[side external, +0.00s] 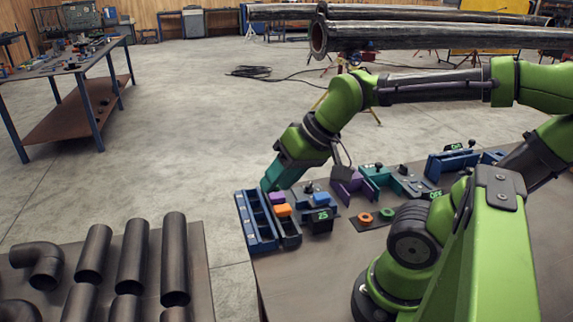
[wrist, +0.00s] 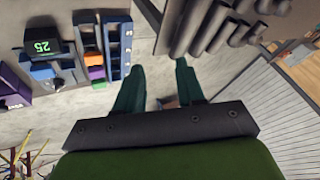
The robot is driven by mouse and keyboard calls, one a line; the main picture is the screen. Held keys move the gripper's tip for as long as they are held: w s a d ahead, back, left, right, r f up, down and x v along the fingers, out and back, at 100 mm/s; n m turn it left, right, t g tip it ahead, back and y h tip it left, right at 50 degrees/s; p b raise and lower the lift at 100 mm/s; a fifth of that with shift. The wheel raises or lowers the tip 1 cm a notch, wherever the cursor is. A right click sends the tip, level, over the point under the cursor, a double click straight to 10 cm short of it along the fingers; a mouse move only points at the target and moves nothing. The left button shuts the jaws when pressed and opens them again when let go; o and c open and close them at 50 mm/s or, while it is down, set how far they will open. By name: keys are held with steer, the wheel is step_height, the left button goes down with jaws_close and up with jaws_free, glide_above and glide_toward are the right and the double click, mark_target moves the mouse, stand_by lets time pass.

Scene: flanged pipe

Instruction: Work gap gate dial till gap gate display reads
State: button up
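My gripper (side external: 268,186) is above the left end of the bench, near a blue slotted rack (side external: 252,232). In the wrist view its two teal fingers (wrist: 159,66) are apart, with nothing between them. A dark box with a green display (side external: 320,217) stands right of the rack, beside a blue block (side external: 321,199) and a dark knob. The display also shows in the wrist view (wrist: 41,47), upside down, and seems to read 25. Which unit is the gap gate, and which knob is its dial, I cannot tell.
An orange block (side external: 283,210) and a purple block (side external: 277,198) sit in a narrow tray. Dark pipes (side external: 133,255) lie on a left table, across a gap.

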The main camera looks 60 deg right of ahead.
steer(key=shift+s+a+r+n+t, duration=0.4)
steer(key=shift+s+a+r, duration=0.3)
steer(key=shift+a, duration=0.1)
steer(key=shift+w, duration=0.1)
stand_by(0.9)
